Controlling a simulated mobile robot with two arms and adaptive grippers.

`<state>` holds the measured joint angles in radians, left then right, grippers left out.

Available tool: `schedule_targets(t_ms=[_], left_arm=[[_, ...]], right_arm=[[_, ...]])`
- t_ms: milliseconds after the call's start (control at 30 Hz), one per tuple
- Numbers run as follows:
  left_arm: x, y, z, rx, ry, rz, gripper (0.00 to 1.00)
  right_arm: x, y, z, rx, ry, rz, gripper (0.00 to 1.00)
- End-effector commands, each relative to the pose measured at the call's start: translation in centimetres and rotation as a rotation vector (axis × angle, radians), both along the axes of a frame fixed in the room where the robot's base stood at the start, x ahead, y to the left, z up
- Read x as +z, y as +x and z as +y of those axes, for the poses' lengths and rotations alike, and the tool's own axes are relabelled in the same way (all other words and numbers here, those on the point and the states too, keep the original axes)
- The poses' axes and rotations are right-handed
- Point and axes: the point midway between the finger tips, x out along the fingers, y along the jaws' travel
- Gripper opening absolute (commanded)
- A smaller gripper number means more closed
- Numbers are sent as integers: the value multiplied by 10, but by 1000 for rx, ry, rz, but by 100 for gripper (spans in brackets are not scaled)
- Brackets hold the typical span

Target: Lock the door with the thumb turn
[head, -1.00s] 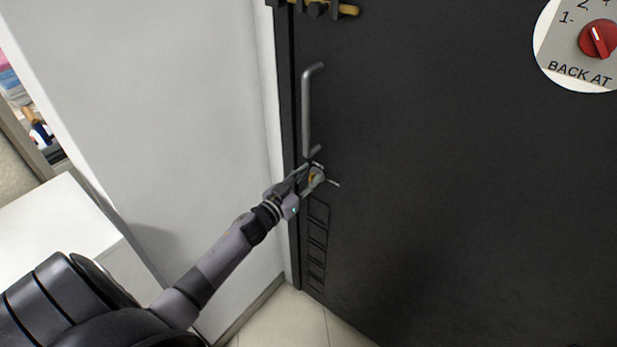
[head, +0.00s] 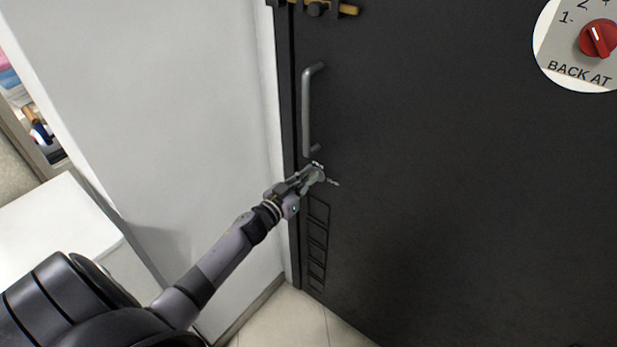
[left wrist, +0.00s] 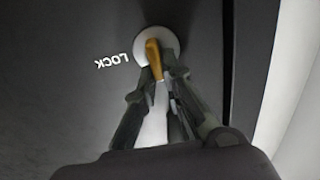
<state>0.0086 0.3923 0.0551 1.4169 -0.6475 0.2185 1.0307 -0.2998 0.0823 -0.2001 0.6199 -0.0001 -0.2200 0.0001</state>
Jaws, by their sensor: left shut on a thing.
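The black door (head: 440,180) fills the right of the head view and stands against the frame at its left edge. The thumb turn (left wrist: 153,55) is a small brass-orange lever on a pale round plate (left wrist: 170,38), tilted slightly from upright in the left wrist view. White letters reading LOCK (left wrist: 113,60) appear upside down to the left of the plate. My left gripper (head: 317,173) is at the plate below the pull handle; its fingertips (left wrist: 160,74) are shut on the turn's near end. In the head view the fingers hide the turn. My right gripper is not in view.
A grey pull handle (head: 308,110) stands out just above my gripper. A brass-coloured bolt (head: 330,8) is at the top. Raised panels (head: 317,245) run below the lock. A white wall (head: 170,120) and a white counter (head: 60,235) lie left.

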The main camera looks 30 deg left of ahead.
Motion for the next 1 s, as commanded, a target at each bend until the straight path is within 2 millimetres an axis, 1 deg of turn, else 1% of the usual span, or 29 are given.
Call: schedule_targets(t_ms=[267,467,667,1000], left_arm=[[1,1,0,0,23,-4,0],[1,0,-2,0,111,-12,0],[1,0,-5,-1,270,-25,0],[-2,0,-10,1,593,-51,0]], right_arm=[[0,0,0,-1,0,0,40],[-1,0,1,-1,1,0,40],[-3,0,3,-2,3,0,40],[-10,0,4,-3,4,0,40]])
